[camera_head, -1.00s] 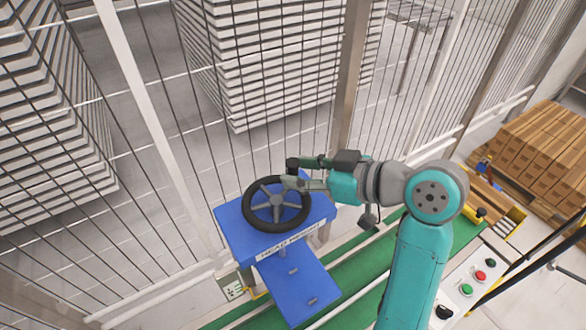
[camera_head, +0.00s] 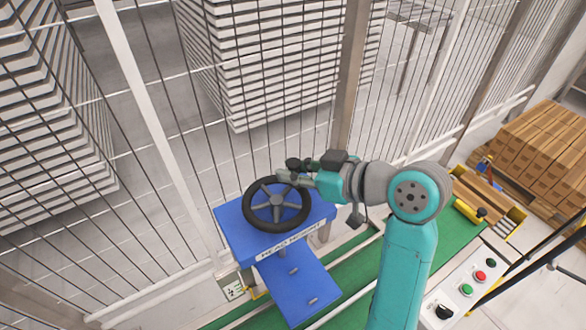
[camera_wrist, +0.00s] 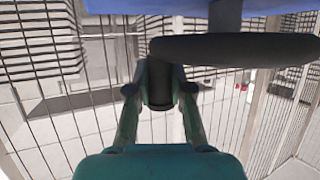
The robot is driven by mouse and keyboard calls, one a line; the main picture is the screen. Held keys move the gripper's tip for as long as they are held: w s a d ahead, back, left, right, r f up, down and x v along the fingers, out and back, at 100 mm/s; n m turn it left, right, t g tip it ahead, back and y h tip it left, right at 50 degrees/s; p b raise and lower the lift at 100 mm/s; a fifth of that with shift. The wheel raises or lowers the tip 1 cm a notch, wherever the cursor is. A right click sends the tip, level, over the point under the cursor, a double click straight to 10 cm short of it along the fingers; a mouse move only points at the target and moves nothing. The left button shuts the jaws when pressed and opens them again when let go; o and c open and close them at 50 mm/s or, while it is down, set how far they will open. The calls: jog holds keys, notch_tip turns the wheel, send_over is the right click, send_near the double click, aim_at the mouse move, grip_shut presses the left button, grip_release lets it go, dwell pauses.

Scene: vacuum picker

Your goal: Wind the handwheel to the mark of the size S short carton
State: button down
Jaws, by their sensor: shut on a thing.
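The black handwheel (camera_head: 251,217) with grey spokes lies on top of a blue box (camera_head: 229,229) labelled as head height. My gripper (camera_head: 289,169) is at the wheel's far rim, slightly right of its middle. In the wrist view my gripper (camera_wrist: 160,92) has its two fingers closed around a dark upright handle knob (camera_wrist: 159,85) beside the wheel's rim (camera_wrist: 235,49). No size marks can be read in either view, and any scale for the short carton is not visible.
A wire fence (camera_head: 150,130) stands close behind the blue box. A control panel (camera_head: 466,290) with coloured buttons is at the lower right. Stacked brown cartons (camera_head: 540,145) stand at the right. A green conveyor (camera_head: 350,275) runs past the box.

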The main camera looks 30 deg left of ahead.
jog(key=shift+s+d+m+t+h, duration=0.1)
jog(key=shift+d+m+t+h, duration=0.25)
jog(key=shift+m+t, duration=0.55)
jog(key=shift+s+d+m+t+h, duration=0.15)
jog(key=shift+d+m+t+h, duration=0.2)
jog(key=shift+m+t, duration=0.5)
jog(key=shift+s+d+m+t+h, duration=0.1)
jog(key=shift+d+m+t+h, duration=0.25)
jog(key=shift+m+t, duration=0.55)
jog(key=c, duration=1)
grip_release()
jog(key=shift+n, duration=0.25)
jog(key=shift+d, duration=0.15)
jog(key=v, duration=0.7)
jog(key=shift+s+d, duration=0.1)
jog(key=shift+d, duration=0.05)
jog(key=shift+f, duration=0.1)
